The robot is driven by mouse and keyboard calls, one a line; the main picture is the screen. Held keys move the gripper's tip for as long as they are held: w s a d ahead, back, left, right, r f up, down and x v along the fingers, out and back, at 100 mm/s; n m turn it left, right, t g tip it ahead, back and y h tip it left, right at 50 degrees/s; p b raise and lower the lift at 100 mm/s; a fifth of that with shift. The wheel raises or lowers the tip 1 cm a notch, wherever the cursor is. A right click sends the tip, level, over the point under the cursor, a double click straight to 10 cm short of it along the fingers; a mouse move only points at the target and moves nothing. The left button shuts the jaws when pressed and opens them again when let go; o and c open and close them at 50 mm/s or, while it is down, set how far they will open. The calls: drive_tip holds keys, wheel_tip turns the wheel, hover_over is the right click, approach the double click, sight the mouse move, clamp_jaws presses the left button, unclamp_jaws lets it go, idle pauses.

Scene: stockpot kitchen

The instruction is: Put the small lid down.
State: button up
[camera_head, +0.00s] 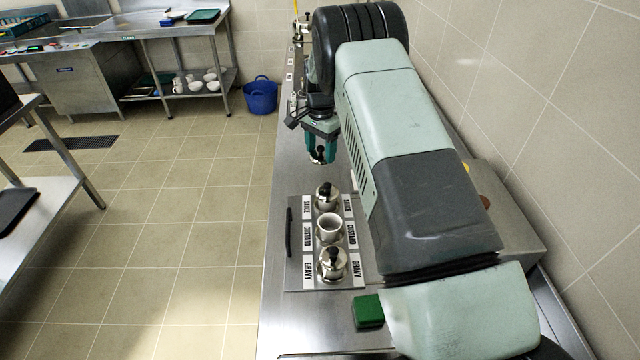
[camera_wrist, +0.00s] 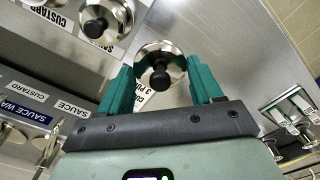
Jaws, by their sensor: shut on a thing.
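My gripper (camera_head: 320,148) is shut on the small lid (camera_wrist: 172,52), a shiny metal disc with a black knob. In the wrist view the lid sits between my teal fingers (camera_wrist: 160,82). In the head view the lid (camera_head: 318,161) hangs under my gripper, beyond the far end of a labelled metal tray (camera_head: 297,273). On the tray, the sauce pot (camera_head: 327,202) and the gravy pot (camera_head: 333,266) carry black-knobbed lids. Whether the held lid touches the counter I cannot tell.
The tray stands on a narrow steel counter (camera_head: 283,180) with a black handle (camera_head: 289,232) at its left. A green block (camera_head: 368,310) lies near it. More labelled ware stands farther along the counter (camera_head: 301,50). A tiled wall bounds the right.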

sight(320, 183)
drive_tip(key=shift+w+f, duration=0.4)
drive_tip(key=shift+w, duration=0.2)
wheel_tip(320, 183, down, 10)
drive_tip(key=shift+r, duration=0.15)
drive_tip(key=o, duration=1)
